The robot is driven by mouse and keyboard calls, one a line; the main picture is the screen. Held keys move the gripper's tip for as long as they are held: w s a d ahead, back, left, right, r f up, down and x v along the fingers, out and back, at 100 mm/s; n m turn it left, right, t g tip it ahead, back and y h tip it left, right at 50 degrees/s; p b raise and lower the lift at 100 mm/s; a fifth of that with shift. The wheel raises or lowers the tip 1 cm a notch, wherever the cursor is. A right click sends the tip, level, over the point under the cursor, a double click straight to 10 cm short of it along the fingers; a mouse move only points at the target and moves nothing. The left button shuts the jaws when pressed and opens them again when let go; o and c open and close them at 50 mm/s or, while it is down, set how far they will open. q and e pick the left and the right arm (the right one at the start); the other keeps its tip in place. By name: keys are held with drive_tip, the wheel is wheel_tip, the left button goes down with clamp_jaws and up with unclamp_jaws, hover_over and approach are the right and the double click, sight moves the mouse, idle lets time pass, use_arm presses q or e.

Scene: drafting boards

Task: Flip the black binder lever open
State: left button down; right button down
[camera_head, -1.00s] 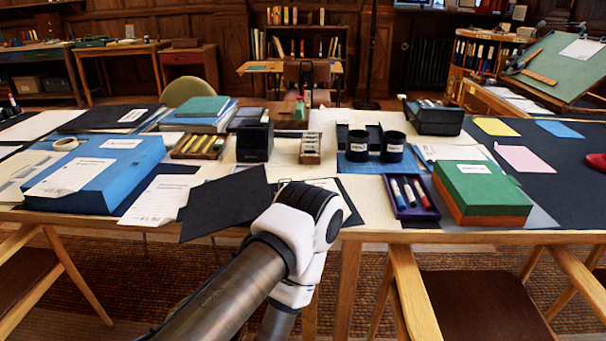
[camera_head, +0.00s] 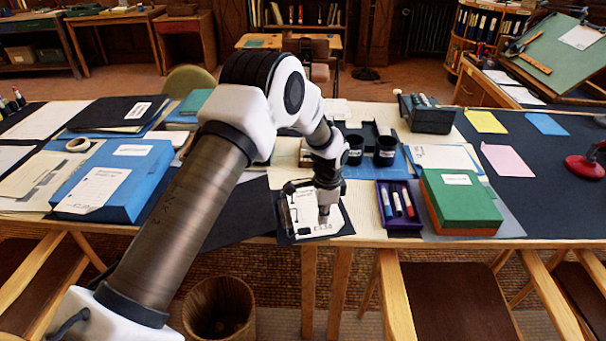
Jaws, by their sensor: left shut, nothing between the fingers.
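The black binder (camera_head: 243,222) lies open at the table's front edge, its bare left cover partly behind my left arm. A white sheet (camera_head: 305,224) with handwriting lies on its right half. Small dark metal parts (camera_head: 287,208) show along the left side of the sheet, but I cannot make out the lever's position. My left gripper (camera_head: 324,213) points down over the right half of the binder, right of those parts. It is shut and empty; I cannot tell whether its tips touch the sheet. My right gripper is out of view.
A purple tray of markers (camera_head: 401,225) and a green box (camera_head: 460,200) stand to the right of the binder. Two black cups (camera_head: 386,151) are behind. A blue box (camera_head: 120,180) lies at left. A wastebasket (camera_head: 219,310) stands on the floor below.

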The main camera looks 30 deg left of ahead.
use_arm(q)
drive_tip(key=w+a+r+m, duration=0.1)
drive_tip(key=w+a+r, duration=0.2)
drive_tip(key=r, duration=0.7)
drive_tip(key=shift+w+y, duration=0.3)
drive_tip(key=shift+w, duration=0.1)
drive_tip(key=shift+f, duration=0.15)
drive_tip(key=f, duration=0.3)
drive_tip(key=f+p, duration=0.1)
drive_tip(key=f, duration=0.2)
drive_tip(key=a+f, duration=0.1)
drive_tip(key=f, duration=0.2)
drive_tip(key=shift+s+p, duration=0.15)
drive_tip(key=shift+p, duration=0.25)
drive_tip(key=s+a, duration=0.1)
drive_tip(key=a+f+p, duration=0.1)
drive_tip(key=shift+s+a+f, duration=0.1)
drive_tip(key=shift+s+a, duration=0.25)
drive_tip(key=shift+s, duration=0.05)
drive_tip(key=shift+s+a+f, duration=0.1)
drive_tip(key=shift+s+a, duration=0.15)
drive_tip(key=shift+a, duration=0.05)
drive_tip(key=shift+w+d, duration=0.1)
